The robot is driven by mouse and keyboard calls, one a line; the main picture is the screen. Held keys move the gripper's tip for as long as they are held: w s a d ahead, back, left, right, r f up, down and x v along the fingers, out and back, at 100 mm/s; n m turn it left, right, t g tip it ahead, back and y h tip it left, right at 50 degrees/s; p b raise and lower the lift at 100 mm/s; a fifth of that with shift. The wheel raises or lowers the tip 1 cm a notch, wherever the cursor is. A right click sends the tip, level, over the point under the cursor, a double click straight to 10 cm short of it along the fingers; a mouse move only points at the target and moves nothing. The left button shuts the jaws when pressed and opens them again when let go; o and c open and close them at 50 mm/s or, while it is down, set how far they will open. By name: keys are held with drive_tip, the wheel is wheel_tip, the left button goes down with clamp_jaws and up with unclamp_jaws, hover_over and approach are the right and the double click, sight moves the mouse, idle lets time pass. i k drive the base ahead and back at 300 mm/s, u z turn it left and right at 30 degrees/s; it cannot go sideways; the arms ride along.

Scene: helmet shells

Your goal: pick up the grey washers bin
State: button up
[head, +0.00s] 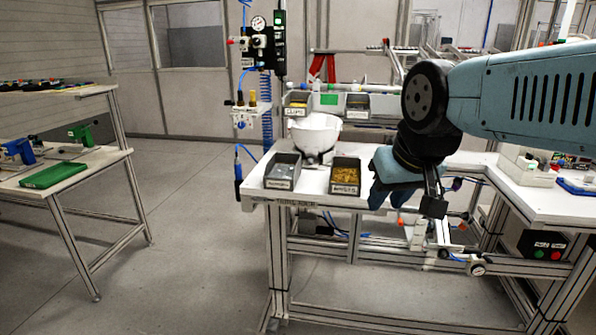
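Two grey open bins stand side by side on the white workbench (318,200), at its front left. The left bin (279,184) holds grey metal-looking parts, which fits washers, but its label is too small to read. The right bin (345,189) holds brass-coloured parts and has a white label on its front. My gripper (434,204) hangs near the front edge of the bench, to the right of both bins and apart from them. It points downward. My arm hides part of it, and I cannot see whether the fingers are apart.
A white helmet shell (316,135) stands behind the bins. Smaller labelled bins (297,104) sit on a shelf above. A second table (85,165) with a green tray (54,175) stands at left. The floor (185,240) between the tables is clear.

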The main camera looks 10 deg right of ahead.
sight(282, 173)
drive_tip(key=z, duration=0.1)
drive_tip(key=i, duration=1)
drive_tip(key=u, duration=0.05)
